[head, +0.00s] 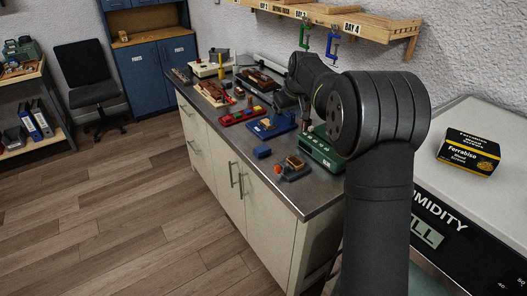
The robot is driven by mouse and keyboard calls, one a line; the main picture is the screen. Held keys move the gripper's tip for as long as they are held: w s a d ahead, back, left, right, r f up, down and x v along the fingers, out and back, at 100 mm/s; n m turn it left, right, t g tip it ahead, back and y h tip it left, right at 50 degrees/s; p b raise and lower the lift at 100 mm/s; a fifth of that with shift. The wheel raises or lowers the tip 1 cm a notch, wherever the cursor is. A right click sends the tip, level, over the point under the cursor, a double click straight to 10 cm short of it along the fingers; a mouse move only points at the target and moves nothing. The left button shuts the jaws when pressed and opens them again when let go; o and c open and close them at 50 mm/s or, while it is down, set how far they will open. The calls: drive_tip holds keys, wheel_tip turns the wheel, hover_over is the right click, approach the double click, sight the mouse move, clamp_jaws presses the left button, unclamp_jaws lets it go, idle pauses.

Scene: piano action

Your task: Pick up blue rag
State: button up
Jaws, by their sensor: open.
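A small folded blue piece (262,152), which looks like the blue rag, lies on the metal bench top near its front edge. My gripper (304,122) hangs over the bench, behind and to the right of the blue piece and apart from it. The gripper is small and dark here, with its jaws open; I see nothing held in them. My own arm covers the right part of the bench.
A blue tool (271,126) stands just behind the blue piece. A dark block with a wooden top (294,168) is at its right, and a green case (321,150) lies farther right. A red tray (243,116) is farther back. The front-left bench edge is clear.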

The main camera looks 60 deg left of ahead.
drive_tip(key=s+a+f, duration=0.1)
drive_tip(key=s, duration=0.3)
approach(264, 150)
drive_tip(key=shift+w+a+f+n+g, duration=0.1)
drive_tip(key=shift+a+f+n+g, duration=0.15)
drive_tip(key=shift+f, duration=0.35)
drive_tip(key=shift+w+a+f+n+g, duration=0.15)
drive_tip(key=shift+a+f, duration=0.15)
drive_tip(key=shift+f, duration=0.25)
drive_tip(key=shift+x, duration=3.05)
drive_tip(key=shift+d, duration=0.1)
drive_tip(key=c, duration=1.1)
